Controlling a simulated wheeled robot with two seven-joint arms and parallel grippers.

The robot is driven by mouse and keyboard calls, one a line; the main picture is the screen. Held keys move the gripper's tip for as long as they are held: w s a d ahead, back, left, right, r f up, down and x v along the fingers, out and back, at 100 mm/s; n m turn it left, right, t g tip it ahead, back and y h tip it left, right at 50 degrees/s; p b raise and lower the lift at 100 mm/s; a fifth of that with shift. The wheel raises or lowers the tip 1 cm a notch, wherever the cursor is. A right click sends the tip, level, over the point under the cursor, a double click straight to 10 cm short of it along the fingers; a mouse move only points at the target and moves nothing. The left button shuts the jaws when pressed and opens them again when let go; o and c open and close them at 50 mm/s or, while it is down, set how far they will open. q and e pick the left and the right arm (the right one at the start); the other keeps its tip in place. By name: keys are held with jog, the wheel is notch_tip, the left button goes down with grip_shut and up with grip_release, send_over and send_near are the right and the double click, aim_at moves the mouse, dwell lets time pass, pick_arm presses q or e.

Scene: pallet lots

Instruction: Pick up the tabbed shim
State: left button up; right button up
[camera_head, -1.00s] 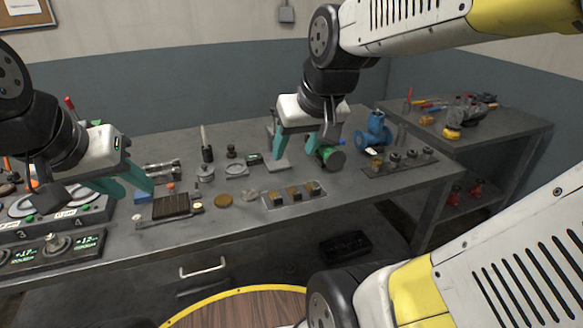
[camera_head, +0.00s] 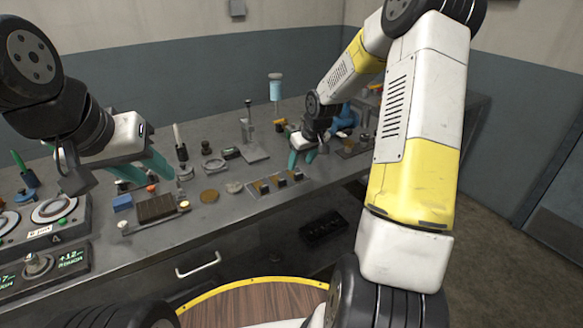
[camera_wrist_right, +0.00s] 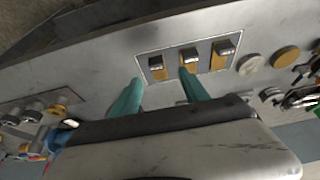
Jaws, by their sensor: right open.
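A pale plate (camera_wrist_right: 173,63) holds three brass pieces with dark raised blocks or tabs; it also shows in the head view (camera_head: 272,193). The left piece (camera_wrist_right: 157,72), middle piece (camera_wrist_right: 190,62) and right piece (camera_wrist_right: 222,54) lie in a row. I cannot tell which, if any, is the tabbed shim. My right gripper (camera_wrist_right: 161,75) is open and empty, its fingertips over the plate's edge by the left and middle pieces in the wrist view. In the head view it (camera_head: 302,160) is just behind the plate's right end. My left gripper (camera_head: 161,179) appears open above the dark ribbed block.
A brass disc (camera_head: 209,196) and a silver disc (camera_head: 234,187) lie left of the plate. The dark ribbed block (camera_head: 156,208) and dial units (camera_head: 55,208) are further left. My right arm hides part of the bench's right side.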

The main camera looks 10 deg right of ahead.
aim_at(299, 173)
jog(key=x, duration=0.7)
jog(key=shift+s+d, duration=0.1)
jog(key=shift+d, duration=0.3)
grip_shut()
